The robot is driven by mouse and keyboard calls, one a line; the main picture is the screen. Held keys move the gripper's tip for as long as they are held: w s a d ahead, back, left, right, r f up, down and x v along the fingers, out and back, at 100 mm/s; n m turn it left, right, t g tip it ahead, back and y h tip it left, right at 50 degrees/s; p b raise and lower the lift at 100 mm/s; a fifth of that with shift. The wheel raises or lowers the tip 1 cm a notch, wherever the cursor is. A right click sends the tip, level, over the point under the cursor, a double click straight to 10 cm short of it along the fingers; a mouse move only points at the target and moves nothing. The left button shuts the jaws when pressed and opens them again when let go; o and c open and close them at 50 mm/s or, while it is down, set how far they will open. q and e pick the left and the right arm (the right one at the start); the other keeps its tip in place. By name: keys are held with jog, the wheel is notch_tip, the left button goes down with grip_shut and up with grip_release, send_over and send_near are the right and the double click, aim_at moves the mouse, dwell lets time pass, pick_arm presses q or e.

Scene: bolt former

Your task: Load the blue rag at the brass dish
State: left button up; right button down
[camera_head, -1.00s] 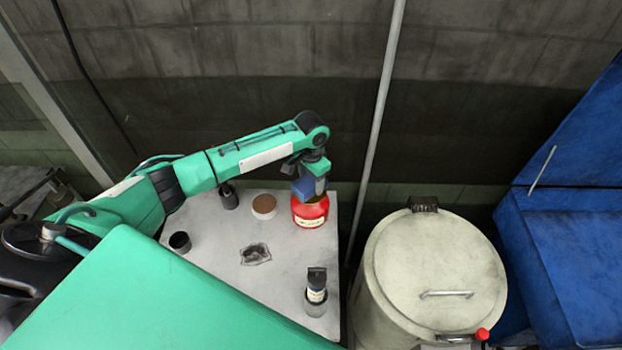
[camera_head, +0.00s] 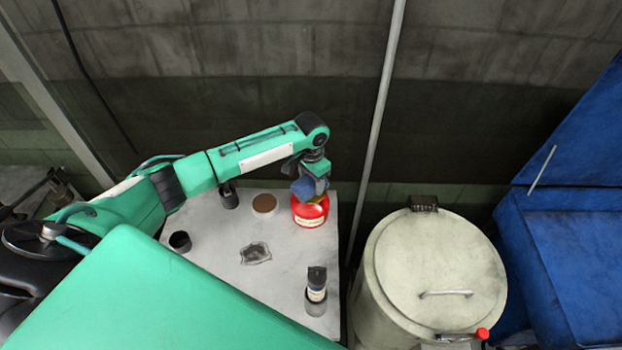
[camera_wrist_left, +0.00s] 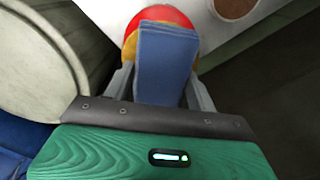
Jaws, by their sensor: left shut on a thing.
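The blue rag (camera_wrist_left: 165,62) is a flat, stiff-looking blue piece between the two fingers of my left gripper (camera_wrist_left: 165,80). In the head view the blue rag (camera_head: 304,189) and my left gripper (camera_head: 311,184) are over a red, round container (camera_head: 310,212) with a pale label. A yellow part (camera_wrist_left: 160,16) shows at the top of the red container, partly hidden behind the rag. I cannot tell whether the rag touches it, or whether this yellow part is the brass dish. A brown-topped round piece (camera_head: 264,204) stands to the left. My right gripper is not in view.
The pale table (camera_head: 215,250) also holds dark cups (camera_head: 180,242), a crumpled grey piece (camera_head: 256,253) and a dark-topped jar (camera_head: 316,295). A large lidded bin (camera_head: 430,265) and a blue container (camera_head: 560,240) stand right. A thin pole (camera_head: 375,130) rises behind.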

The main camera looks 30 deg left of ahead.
aim_at(311, 181)
pick_arm(q)
jog(key=shift+f, duration=0.8)
dwell(0.4)
dwell(0.5)
notch_tip(311, 181, up, 7)
jog(key=p, duration=0.7)
jog(key=shift+r, duration=0.1)
dwell(0.8)
